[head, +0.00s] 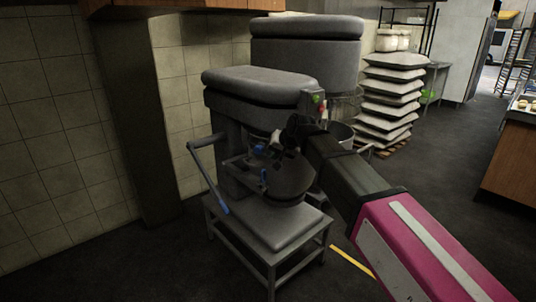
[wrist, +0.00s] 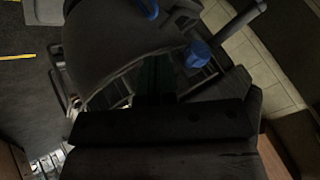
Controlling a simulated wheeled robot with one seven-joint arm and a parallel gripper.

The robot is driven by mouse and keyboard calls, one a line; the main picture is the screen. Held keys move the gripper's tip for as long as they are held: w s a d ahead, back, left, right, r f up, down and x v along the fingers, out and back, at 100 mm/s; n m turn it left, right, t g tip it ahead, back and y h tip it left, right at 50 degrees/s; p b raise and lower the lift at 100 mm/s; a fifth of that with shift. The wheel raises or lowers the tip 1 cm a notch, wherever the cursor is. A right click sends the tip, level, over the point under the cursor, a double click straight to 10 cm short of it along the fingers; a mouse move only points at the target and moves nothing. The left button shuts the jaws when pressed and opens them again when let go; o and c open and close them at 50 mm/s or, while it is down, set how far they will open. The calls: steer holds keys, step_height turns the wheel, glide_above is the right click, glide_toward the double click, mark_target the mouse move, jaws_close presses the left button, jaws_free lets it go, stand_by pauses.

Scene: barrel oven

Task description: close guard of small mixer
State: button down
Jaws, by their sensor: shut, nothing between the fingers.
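The small mixer (head: 262,88) is grey and stands on a low metal table. Its grey bowl (head: 290,180) hangs at the front under the head, and the bowl also shows in the wrist view (wrist: 115,45). A long lever with a blue grip (head: 224,209) is on its left side. Blue knobs sit near the bowl, one of them in the wrist view (wrist: 198,55). My gripper (head: 291,136) is shut and empty, close in front of the mixer between head and bowl. My arm hides part of this area. I cannot clearly make out the guard or its position.
A larger mixer (head: 305,45) stands close behind the small one. Stacked sacks (head: 390,100) on a pallet are further right. The small mixer's table (head: 275,257) has open legs. A tiled wall (head: 60,130) is on the left. Dark floor lies free at right.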

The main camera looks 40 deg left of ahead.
steer(key=s+v, duration=0.1)
steer(key=v, duration=0.7)
steer(key=shift+s, duration=0.25)
steer(key=w+d+f+m+h, duration=0.1)
steer(key=w+d+f+h, duration=0.1)
steer(key=w+d+f, duration=0.7)
steer(key=w+d+f+m+t+h, duration=0.15)
steer(key=w+d+f, duration=0.4)
steer(key=d, duration=0.75)
steer(key=w+d+f+m+h, duration=0.2)
steer(key=w+d+f, duration=0.55)
steer(key=d, duration=0.35)
steer(key=s+d+f+m+g, duration=0.1)
steer(key=d+f, duration=0.4)
steer(key=d, duration=0.7)
steer(key=s+d+f+m+h, duration=0.1)
steer(key=d+f, duration=0.4)
steer(key=d, duration=0.7)
steer(key=s+d+f+m+g+h, duration=0.1)
steer(key=d+f, duration=0.5)
steer(key=d, duration=0.6)
steer(key=shift+s+g, duration=0.35)
steer(key=shift+s, duration=0.25)
steer(key=shift+h, duration=0.25)
